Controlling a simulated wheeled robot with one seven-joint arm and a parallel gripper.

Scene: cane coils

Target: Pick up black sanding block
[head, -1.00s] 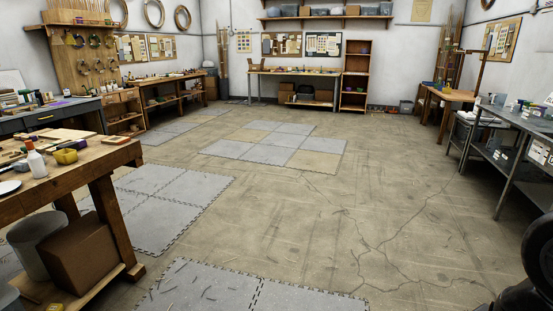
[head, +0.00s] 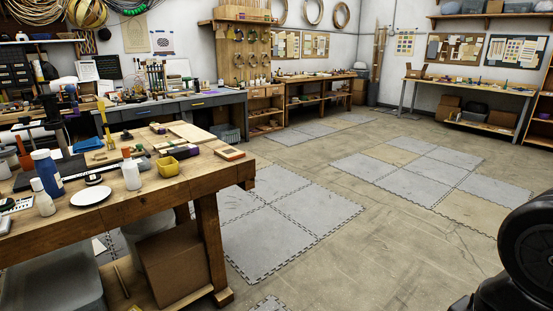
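I cannot make out a black sanding block for certain. The near wooden workbench (head: 120,215) on the left carries many small items. Among them are a small dark item (head: 93,179) behind a white plate (head: 91,196), and a dark-topped piece (head: 158,128) near the back edge. Both are too small to identify. My gripper is not in view; only a black part of my own arm shows at the lower right.
A grey workbench (head: 185,112) stands behind. The floor right of the bench, with grey mats (head: 290,210), is clear.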

